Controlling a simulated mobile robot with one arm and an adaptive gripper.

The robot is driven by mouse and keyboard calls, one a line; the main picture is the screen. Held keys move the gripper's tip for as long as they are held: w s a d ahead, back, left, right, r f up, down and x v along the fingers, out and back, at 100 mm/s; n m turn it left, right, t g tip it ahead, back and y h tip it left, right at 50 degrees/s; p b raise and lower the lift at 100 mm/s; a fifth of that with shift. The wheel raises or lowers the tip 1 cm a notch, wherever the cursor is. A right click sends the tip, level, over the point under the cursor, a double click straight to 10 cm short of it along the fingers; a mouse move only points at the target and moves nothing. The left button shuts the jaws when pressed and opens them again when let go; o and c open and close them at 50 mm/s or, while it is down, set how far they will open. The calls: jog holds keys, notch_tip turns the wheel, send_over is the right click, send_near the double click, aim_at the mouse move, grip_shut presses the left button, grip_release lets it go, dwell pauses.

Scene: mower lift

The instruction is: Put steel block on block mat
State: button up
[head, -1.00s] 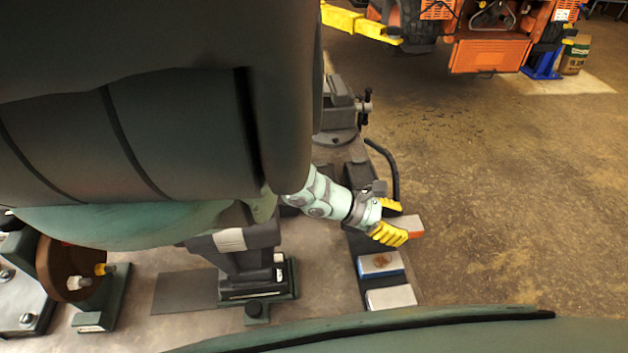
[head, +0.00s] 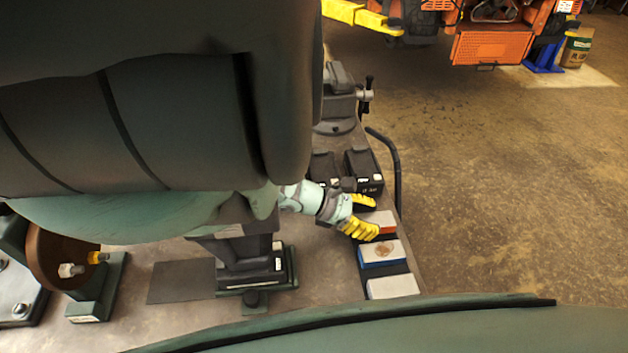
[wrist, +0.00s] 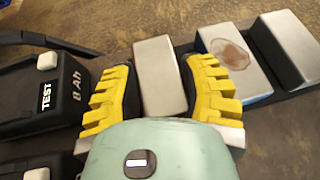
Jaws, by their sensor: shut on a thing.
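A grey-topped block with a red side, which I take as the steel block (head: 379,218), is between the yellow fingers of my gripper (head: 368,217). In the wrist view the block (wrist: 160,75) shows a plain grey metallic top, with a finger against each long side. It is in line with two other blocks over a black strip (head: 381,270); I cannot tell whether it touches the strip. A flat dark grey rectangle (head: 181,281) lies on the bench at the left. I cannot tell which of these two is the block mat.
A blue-sided block with a brown stain (head: 380,251) sits close beside the held block, with a pale block (head: 392,287) beyond it. Black battery boxes (head: 363,171) stand on the other side. A vise (head: 338,105) is farther back. The bench's right edge is near.

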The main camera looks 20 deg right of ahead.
jog(key=shift+d, duration=0.1)
jog(key=shift+f, duration=0.15)
jog(key=o, duration=1)
jog(key=shift+c, duration=0.2)
jog(key=shift+r, duration=0.25)
jog(key=shift+w+a, duration=0.15)
jog(key=shift+a, duration=0.2)
jog(key=v, duration=1.1)
jog(key=shift+a+r, duration=0.1)
